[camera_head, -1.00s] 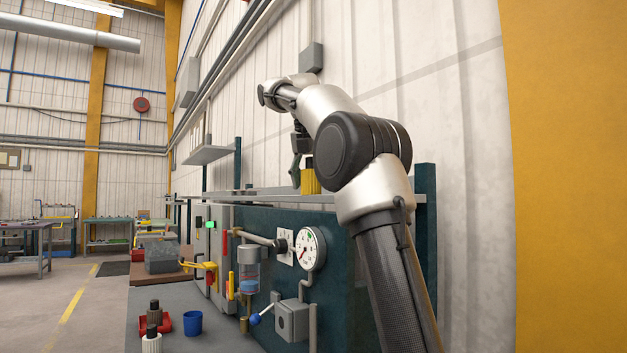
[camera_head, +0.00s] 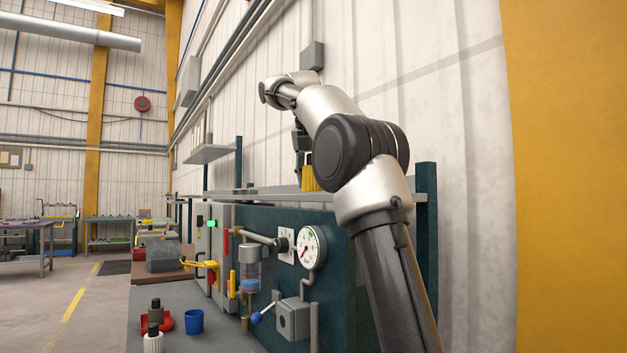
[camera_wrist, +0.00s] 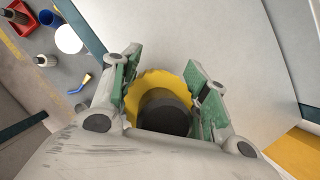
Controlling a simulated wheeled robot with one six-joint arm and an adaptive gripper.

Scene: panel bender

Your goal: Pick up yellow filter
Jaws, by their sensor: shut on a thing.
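The yellow filter (camera_wrist: 155,82) is a ribbed yellow cylinder with a dark round end, seen in the wrist view between the two fingers. My gripper (camera_wrist: 160,95) is shut on it, with the green-padded fingers at its left and right sides. In the head view the yellow filter (camera_head: 310,179) shows beside my arm, just above the grey shelf (camera_head: 270,194). My gripper (camera_head: 301,165) is partly hidden there by my arm. I cannot tell for sure whether the filter touches the shelf.
A blue cup (camera_head: 194,321) and a red tray (camera_head: 164,322) stand on the bench. The wall is close behind the shelf.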

